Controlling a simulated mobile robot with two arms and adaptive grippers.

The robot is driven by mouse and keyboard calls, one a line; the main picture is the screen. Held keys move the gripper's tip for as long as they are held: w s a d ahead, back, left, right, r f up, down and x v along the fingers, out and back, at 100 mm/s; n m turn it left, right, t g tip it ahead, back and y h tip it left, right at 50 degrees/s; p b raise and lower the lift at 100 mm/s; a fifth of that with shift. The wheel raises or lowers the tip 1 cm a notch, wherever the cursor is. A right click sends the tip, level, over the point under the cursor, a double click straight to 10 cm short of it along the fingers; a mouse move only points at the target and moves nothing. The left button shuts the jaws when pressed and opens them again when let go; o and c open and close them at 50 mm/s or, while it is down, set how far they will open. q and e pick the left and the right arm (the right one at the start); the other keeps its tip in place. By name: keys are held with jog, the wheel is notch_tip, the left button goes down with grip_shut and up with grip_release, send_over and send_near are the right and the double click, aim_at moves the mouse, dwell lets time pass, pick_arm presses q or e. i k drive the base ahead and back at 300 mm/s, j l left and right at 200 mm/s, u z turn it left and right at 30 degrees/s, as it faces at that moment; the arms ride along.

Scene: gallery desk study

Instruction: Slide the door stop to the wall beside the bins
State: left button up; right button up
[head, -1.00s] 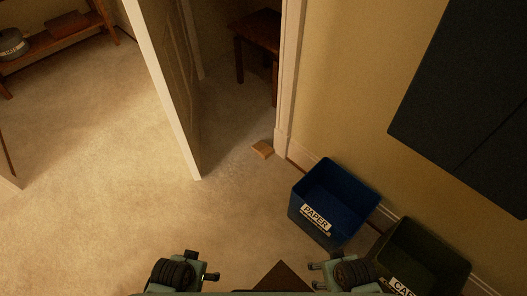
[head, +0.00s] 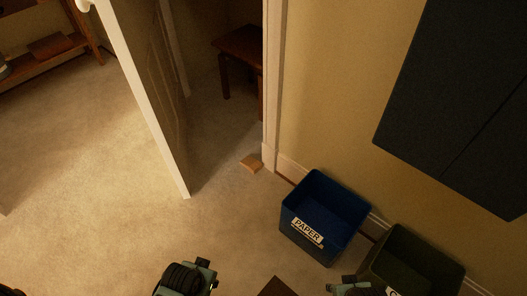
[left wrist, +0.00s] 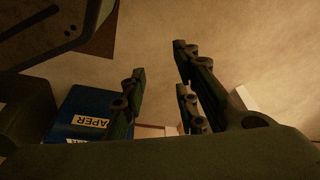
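The door stop (head: 251,164) is a small tan wooden wedge lying on the carpet in the doorway, close to the foot of the door frame. The blue paper bin (head: 325,215) stands to its right against the wall (head: 325,100), with a dark green bin (head: 415,262) beside it. My left gripper (head: 207,279) is at the bottom of the head view, well short of the door stop. In the left wrist view its fingers (left wrist: 160,60) are apart with nothing held between them. My right gripper (head: 333,288) is mostly cut off by the bottom edge.
An open door (head: 150,100) stands left of the door stop, its edge reaching into the room. A brown wooden table (head: 240,45) is beyond the doorway. A dark panel (head: 455,110) hangs on the wall above the bins. The carpet (head: 100,200) at left is clear.

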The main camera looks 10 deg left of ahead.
aim_at(251, 164)
jog(key=i+j+z, duration=0.3)
jog(key=z, duration=0.15)
jog(key=i+j+z, duration=0.25)
jog(key=j+z, duration=0.2)
